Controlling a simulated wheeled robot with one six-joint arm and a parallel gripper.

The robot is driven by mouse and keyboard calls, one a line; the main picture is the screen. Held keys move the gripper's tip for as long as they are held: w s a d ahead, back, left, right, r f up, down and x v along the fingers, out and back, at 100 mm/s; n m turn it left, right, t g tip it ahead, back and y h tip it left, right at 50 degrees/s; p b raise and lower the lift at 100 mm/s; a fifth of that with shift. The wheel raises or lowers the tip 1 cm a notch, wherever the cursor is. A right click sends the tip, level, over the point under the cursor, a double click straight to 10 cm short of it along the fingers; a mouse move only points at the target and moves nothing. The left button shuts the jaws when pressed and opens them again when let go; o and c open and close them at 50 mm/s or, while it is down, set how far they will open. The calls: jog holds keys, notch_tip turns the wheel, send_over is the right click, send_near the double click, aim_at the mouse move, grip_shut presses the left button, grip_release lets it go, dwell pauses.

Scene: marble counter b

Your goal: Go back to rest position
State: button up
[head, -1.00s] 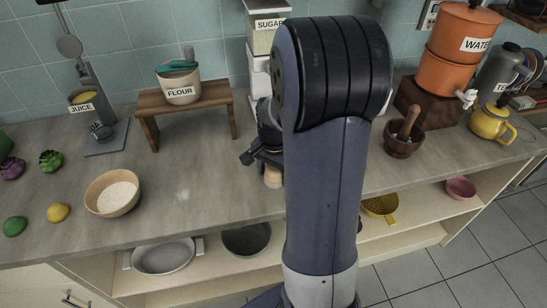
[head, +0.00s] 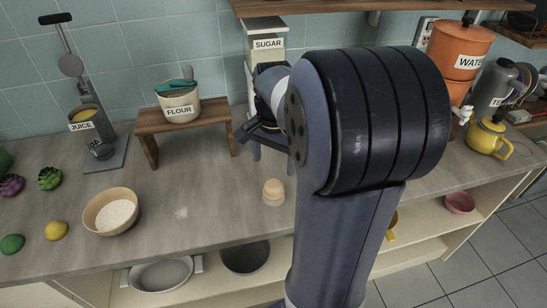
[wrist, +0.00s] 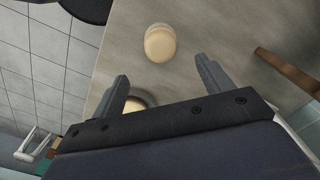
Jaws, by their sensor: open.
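My gripper (head: 262,132) is above the counter at the back middle in the head view, in front of the sugar dispenser (head: 252,68). In the wrist view my gripper (wrist: 162,86) has its two fingers spread apart with nothing between them. A small pale wooden piece with a rounded top (head: 273,192) stands on the counter below and in front of the gripper, apart from it. It also shows in the wrist view (wrist: 160,43), beyond the fingertips. My arm hides part of the counter's right side.
A flour pot (head: 181,109) stands on a small wooden bench (head: 150,147) left of the gripper. A bowl of white powder (head: 112,211) is at the front left. A yellow teapot (head: 488,139) stands at the right. Bare counter (head: 200,190) lies between bowl and wooden piece.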

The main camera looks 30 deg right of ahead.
aim_at(274, 184)
dwell(0.3)
notch_tip(274, 184, down, 12)
jog(key=shift+f+b, duration=0.1)
jog(key=shift+b, duration=0.25)
jog(key=shift+f, duration=0.25)
jog(key=shift+s, duration=0.1)
